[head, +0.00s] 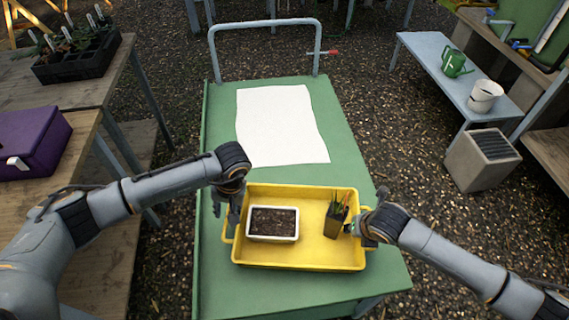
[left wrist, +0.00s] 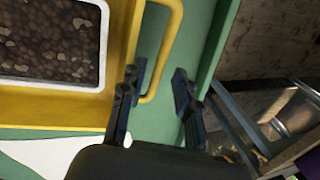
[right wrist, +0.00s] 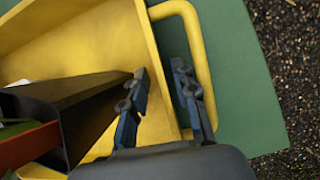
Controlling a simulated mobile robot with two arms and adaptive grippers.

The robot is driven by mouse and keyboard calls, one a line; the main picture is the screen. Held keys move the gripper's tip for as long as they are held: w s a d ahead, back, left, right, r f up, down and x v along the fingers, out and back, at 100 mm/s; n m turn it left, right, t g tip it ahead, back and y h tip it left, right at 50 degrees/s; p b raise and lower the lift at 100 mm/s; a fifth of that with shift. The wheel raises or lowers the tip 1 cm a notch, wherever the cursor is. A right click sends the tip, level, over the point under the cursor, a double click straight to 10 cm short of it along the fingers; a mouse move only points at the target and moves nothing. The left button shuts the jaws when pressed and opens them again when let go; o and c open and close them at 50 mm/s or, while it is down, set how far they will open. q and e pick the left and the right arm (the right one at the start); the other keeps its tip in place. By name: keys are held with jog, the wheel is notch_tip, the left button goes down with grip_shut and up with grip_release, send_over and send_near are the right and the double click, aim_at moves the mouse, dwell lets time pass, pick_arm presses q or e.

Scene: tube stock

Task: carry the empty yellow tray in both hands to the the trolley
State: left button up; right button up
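The yellow tray (head: 315,256) rests on the near part of a green-topped trolley (head: 222,290) with a grey push handle (head: 262,24). The tray is not empty: it holds a white-rimmed box of dark soil (head: 273,223) at left and a dark pot (head: 334,222) with slim coloured items at right. My left gripper (head: 225,208) is at the tray's left end; its open fingers (left wrist: 158,88) are by the yellow handle (left wrist: 170,50). My right gripper (head: 354,227) is at the right end; its fingers (right wrist: 162,85) are apart over the rim, beside the other handle (right wrist: 202,65).
A white sheet (head: 280,125) lies on the trolley beyond the tray. At left are wooden benches with a purple case (head: 32,142) and a black plant crate (head: 78,60).

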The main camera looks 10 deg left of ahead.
jog(key=shift+r, duration=0.15)
pick_arm(q)
jog(key=v, duration=0.9)
jog(key=shift+r, duration=0.2)
pick_arm(e)
jog(key=v, duration=1.1)
jog(key=shift+s+r, duration=0.25)
jog(key=shift+r, duration=0.1)
jog(key=shift+s, duration=0.1)
